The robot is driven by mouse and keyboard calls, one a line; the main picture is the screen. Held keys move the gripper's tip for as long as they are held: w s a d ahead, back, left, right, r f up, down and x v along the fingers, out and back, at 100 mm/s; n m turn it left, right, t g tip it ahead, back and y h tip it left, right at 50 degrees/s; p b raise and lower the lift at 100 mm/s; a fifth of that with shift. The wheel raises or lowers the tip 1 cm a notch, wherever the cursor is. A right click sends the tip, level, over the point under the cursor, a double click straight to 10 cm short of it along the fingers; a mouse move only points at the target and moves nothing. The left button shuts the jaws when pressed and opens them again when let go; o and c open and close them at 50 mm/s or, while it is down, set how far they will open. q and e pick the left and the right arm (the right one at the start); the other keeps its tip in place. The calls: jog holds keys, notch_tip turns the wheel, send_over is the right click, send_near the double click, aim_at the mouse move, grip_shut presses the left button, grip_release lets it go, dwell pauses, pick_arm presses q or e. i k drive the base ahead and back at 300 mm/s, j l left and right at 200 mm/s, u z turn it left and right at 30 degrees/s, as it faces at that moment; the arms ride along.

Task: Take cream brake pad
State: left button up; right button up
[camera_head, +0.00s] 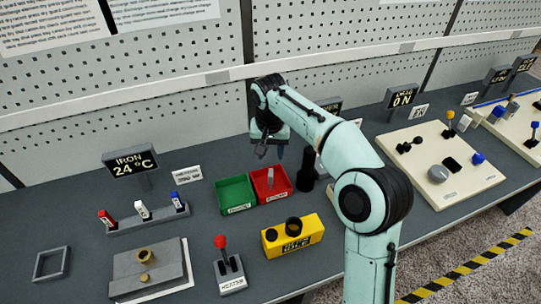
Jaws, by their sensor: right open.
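My right gripper (269,153) is open and points down above the back of the red bin (284,194). Nothing shows between its fingers. A small pale upright piece (270,178) stands in the red bin, just below the gripper and apart from it. I cannot tell whether this piece is the cream brake pad. No other thing in view is clearly a cream brake pad. A green bin (234,193) adjoins the red one on the left and looks empty. My left gripper is not in view.
A dark cylinder (307,172) stands close right of the red bin. A yellow block (293,236) and red-knobbed lever (221,243) stand in front. A rack (148,220) holds red, white and blue pieces. Cream control panels (440,165) lie right. Perforated wall behind.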

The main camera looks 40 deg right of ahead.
aim_at(477, 117)
jog(key=k, duration=1.3)
